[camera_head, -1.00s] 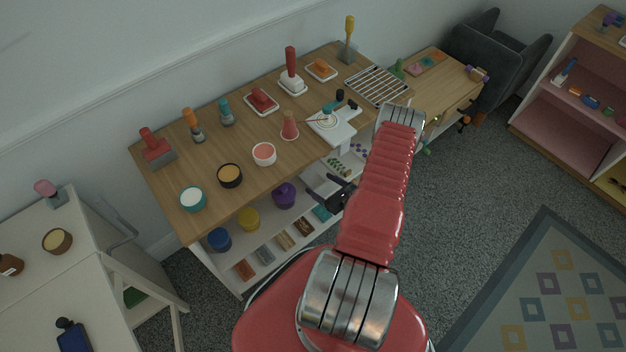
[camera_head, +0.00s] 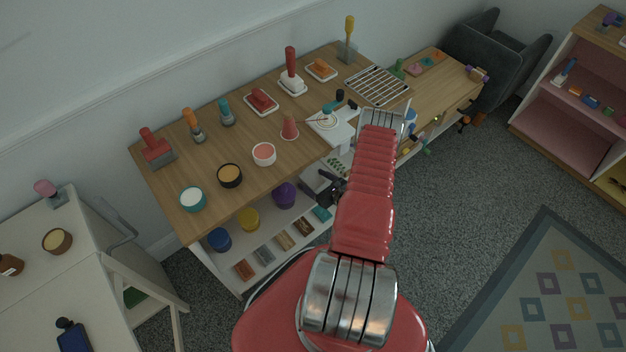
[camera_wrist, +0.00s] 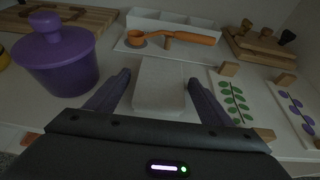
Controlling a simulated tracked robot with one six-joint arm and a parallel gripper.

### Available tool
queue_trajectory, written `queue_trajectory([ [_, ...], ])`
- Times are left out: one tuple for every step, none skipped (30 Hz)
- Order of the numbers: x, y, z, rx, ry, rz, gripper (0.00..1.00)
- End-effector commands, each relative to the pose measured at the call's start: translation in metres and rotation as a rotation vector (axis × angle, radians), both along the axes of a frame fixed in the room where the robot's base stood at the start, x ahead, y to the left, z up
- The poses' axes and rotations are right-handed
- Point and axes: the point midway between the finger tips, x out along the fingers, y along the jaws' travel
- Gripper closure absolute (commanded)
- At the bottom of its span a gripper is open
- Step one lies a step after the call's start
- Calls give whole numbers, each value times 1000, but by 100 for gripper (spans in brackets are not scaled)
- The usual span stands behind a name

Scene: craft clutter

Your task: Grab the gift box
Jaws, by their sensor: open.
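A plain pale box (camera_wrist: 160,88), which looks like the gift box, sits on the white shelf in the wrist view. My gripper (camera_wrist: 159,79) is open, with one dark finger on each side of the box. The near end of the box is close to the palm. I cannot tell whether the fingers touch its sides. In the head view my gripper (camera_head: 322,190) reaches into the shelf under the wooden worktop, and I cannot make out the box clearly there.
A purple lidded pot (camera_wrist: 58,58) stands close left of the left finger. A tray with an orange-handled tool (camera_wrist: 170,36) lies behind the box. Cards with green leaf shapes (camera_wrist: 235,97) lie to the right. The worktop (camera_head: 215,145) overhangs the shelf.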

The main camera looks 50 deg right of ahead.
Motion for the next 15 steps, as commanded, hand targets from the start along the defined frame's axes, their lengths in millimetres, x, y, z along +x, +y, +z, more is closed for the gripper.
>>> queue_trajectory([
  [0,0,0,0,1,0,25],
  [0,0,0,0,1,0,25],
  [0,0,0,0,1,0,25],
  [0,0,0,0,1,0,25],
  [0,0,0,0,1,0,25],
  [0,0,0,0,1,0,25],
  [0,0,0,0,1,0,25],
  [0,0,0,0,1,0,25],
  [0,0,0,0,1,0,25],
  [0,0,0,0,1,0,27],
  [0,0,0,0,1,0,30],
  [0,0,0,0,0,0,32],
  [0,0,0,0,0,0,34],
  [0,0,0,0,0,0,37],
  [0,0,0,0,0,0,39],
])
